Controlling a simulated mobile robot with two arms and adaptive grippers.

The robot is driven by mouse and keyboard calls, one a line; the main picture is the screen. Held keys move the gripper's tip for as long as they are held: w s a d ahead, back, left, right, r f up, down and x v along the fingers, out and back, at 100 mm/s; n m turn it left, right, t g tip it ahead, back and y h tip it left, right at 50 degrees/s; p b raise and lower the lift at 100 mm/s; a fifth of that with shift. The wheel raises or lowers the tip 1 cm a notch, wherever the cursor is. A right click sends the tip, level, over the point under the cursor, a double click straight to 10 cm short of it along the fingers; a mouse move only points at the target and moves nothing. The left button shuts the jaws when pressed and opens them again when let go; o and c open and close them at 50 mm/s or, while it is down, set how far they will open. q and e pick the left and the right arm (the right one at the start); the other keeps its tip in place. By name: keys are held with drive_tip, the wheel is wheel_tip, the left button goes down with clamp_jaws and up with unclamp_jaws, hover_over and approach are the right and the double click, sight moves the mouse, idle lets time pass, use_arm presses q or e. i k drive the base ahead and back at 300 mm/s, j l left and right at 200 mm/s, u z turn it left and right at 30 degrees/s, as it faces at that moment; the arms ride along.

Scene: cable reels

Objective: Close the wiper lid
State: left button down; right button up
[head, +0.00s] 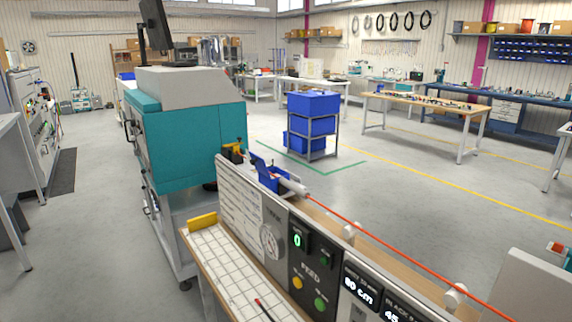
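A small blue wiper unit (271,181) sits on the far end of the long bench in the middle of the view. A blue flap, which looks like its lid (258,163), stands raised and tilted at its left side, so the lid appears open. An orange cable (400,254) runs along the bench to a pale cylindrical piece (294,187) at the wiper. The inside of the wiper is too small to make out. Neither of my grippers is in view.
The bench has a control panel (310,262) and white guides (455,295). A yellow and black device (233,152) stands beside the wiper. A teal machine (190,135) is left of the bench. A cart with blue bins (313,103) stands behind; open floor lies right of it.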

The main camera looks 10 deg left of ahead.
sight(259, 162)
drive_tip(key=i+j+z, duration=0.15)
drive_tip(key=j+z, duration=0.15)
drive_tip(key=j, duration=0.15)
drive_tip(key=i+j+z, duration=0.15)
drive_tip(key=j+z, duration=0.15)
drive_tip(key=j, duration=0.15)
drive_tip(key=i+j+z, duration=0.1)
drive_tip(key=j+z, duration=0.15)
drive_tip(key=j, duration=0.2)
